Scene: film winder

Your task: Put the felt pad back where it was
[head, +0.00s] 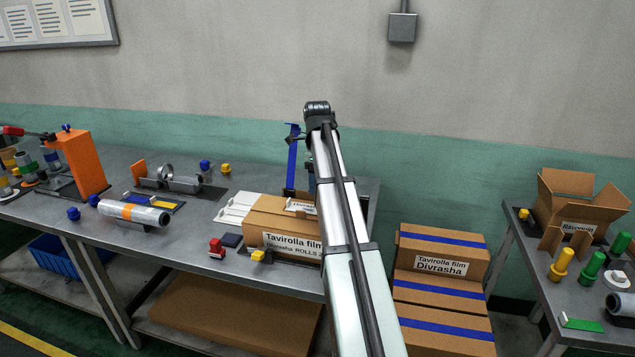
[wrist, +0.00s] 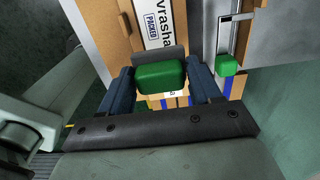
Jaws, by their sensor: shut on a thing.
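My gripper (wrist: 163,88) shows in the wrist view with its two dark blue fingers shut on a green block with a dark grey flat part at its far side. This held thing looks like the felt pad (wrist: 160,76). It is held in the air above the cartons, and I see no contact with them. In the head view my arm hides my gripper and the held pad. I cannot tell from the frames which spot the pad came from.
A labelled carton (head: 280,222) stands on the long bench (head: 185,262), beside a blue upright (head: 292,160). Stacked cartons (head: 440,290) stand right of my arm. The right bench is crowded.

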